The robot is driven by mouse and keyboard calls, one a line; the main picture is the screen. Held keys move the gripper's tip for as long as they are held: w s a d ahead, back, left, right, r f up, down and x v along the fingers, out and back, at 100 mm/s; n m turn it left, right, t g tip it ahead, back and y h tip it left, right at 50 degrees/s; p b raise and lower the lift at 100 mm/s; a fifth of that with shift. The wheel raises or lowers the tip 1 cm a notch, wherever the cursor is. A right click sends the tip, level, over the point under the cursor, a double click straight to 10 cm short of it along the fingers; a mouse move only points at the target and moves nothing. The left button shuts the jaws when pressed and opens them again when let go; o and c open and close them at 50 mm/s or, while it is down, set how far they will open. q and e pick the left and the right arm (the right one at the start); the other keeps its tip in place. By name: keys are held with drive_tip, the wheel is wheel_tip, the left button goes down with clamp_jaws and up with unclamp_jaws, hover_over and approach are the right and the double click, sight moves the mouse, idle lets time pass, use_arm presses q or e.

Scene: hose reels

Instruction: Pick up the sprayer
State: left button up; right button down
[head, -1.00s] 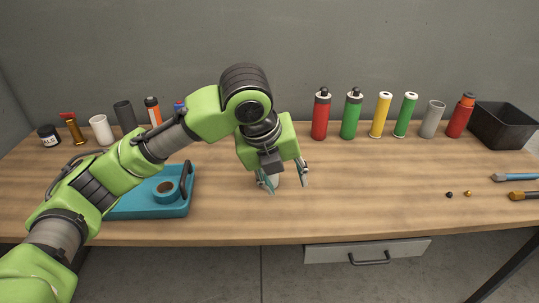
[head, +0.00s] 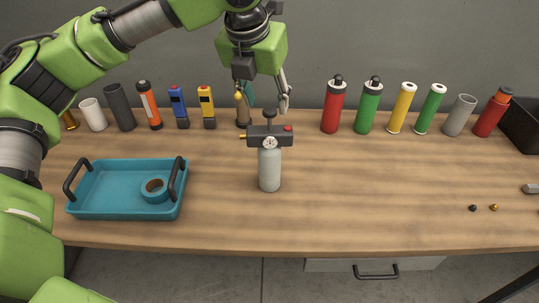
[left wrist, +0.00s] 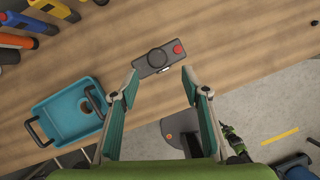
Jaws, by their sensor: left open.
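The sprayer (head: 269,168) stands upright on the wooden table near the middle. It has a pale grey bottle, a dark head with a red button, a round gauge, a brass nozzle pointing left and a black pump knob. In the left wrist view its dark head (left wrist: 152,63) shows from above, just beyond and between the fingertips. My left gripper (head: 264,100) is open and empty, raised above and, in the head view, behind the sprayer's top. Its two spread fingers show in the left wrist view (left wrist: 160,76). My right gripper is not in view.
A blue tray (head: 105,211) with black handles holds a tape roll (head: 154,188) at left. Cups, bottles and tools line the back edge, including a red bottle (head: 333,110).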

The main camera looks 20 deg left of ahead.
sight(269, 111)
use_arm(q)
drive_tip(key=x, duration=0.2)
drive_tip(key=shift+w+f, duration=0.15)
drive_tip(key=shift+w, duration=0.2)
drive_tip(key=shift+w+f, duration=0.2)
drive_tip(key=shift+f, duration=0.3)
drive_tip(key=p+x, duration=0.1)
drive_tip(key=x, duration=0.2)
drive_tip(key=shift+w+a+f, duration=0.15)
drive_tip(key=shift+f, duration=0.05)
drive_tip(key=shift+w+f, duration=0.1)
drive_tip(key=shift+f, duration=0.15)
drive_tip(key=c, duration=0.9)
clamp_jaws()
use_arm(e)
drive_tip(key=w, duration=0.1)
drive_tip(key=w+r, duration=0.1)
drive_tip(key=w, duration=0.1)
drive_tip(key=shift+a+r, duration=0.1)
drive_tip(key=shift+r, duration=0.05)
